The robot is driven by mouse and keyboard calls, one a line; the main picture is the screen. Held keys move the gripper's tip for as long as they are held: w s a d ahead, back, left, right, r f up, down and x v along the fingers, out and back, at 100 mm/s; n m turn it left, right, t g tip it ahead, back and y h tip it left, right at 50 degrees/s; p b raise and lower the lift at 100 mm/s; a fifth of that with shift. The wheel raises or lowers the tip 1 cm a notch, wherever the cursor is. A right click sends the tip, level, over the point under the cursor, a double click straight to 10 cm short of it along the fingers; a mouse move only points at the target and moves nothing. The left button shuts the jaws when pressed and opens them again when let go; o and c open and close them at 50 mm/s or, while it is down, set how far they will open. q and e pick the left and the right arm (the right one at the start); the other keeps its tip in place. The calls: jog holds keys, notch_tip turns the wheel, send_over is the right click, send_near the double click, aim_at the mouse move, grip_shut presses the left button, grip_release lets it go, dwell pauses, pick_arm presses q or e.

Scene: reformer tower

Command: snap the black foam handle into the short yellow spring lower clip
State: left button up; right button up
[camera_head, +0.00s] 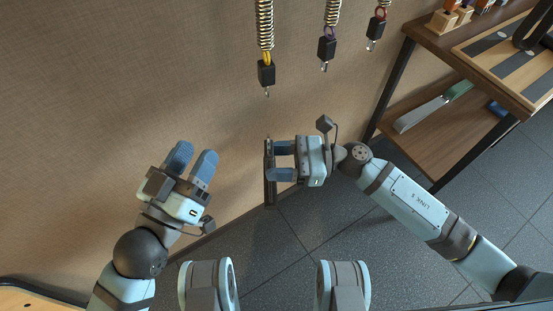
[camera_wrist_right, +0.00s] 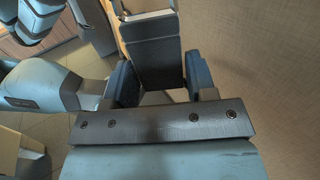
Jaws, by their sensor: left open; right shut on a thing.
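The short yellow spring (camera_head: 265,25) hangs at the top centre of the head view. A yellow loop joins it to a black block with a small metal clip (camera_head: 267,92) below. My right gripper (camera_head: 271,161) is shut on the black foam handle (camera_head: 270,188), which hangs upright below the clip in the picture, clearly apart from it. My left gripper (camera_head: 195,156) is open and empty at the left, before the tan wall.
Two more springs hang to the right, with a purple (camera_head: 327,48) and a red (camera_head: 376,32) loop. A wooden shelf unit (camera_head: 433,140) stands at the right, holding a green-and-grey item (camera_head: 433,107) low down. The floor between the arms is clear.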

jog(key=w+b, duration=0.1)
jog(key=w, duration=0.2)
jog(key=shift+w+r, duration=0.1)
jog(key=shift+w, duration=0.15)
pick_arm(q)
jog(key=f, duration=0.1)
jog(key=f+g+b, duration=0.1)
jog(key=f+b, duration=0.1)
jog(key=f, duration=0.1)
jog(key=shift+w+d+g, duration=0.2)
jog(key=shift+w+g, duration=0.05)
jog(key=shift+g, duration=0.05)
pick_arm(e)
jog(key=w, duration=0.4)
jog(key=shift+w+r, duration=0.25)
jog(key=shift+r, duration=0.05)
jog(key=o, duration=0.4)
grip_shut()
pick_arm(q)
jog(key=shift+s+f, duration=0.15)
jog(key=shift+f, duration=0.15)
